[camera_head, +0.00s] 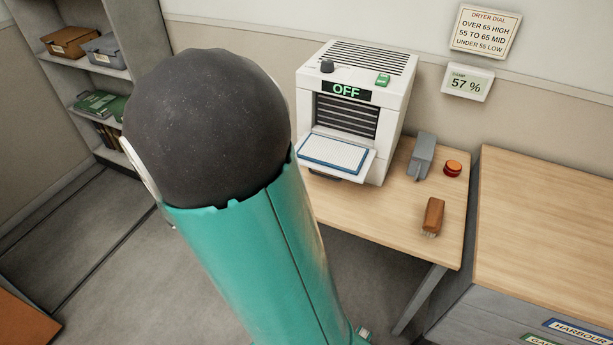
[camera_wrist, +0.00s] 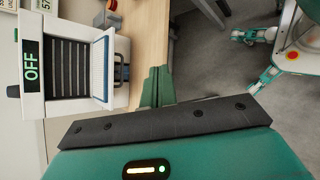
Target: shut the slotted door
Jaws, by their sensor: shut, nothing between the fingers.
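The dryer (camera_head: 397,110) is a white box on the wooden table, and its display reads OFF. Its door (camera_head: 338,155) hangs open at the bottom of the front, folded down and outward, with a pale, blue-edged inner face. The dark slatted opening shows above it. In the wrist view the dryer appears turned on its side, with the open door (camera_wrist: 102,68) and a dark handle (camera_wrist: 123,72) beside it. My gripper (camera_wrist: 157,84) is shut and empty, its teal fingers together to the right of the door and apart from it in the picture. The head view does not show the fingers.
A wooden-topped cabinet (camera_head: 545,220) stands at right, shelves (camera_head: 97,70) at left. Floor is open before the table.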

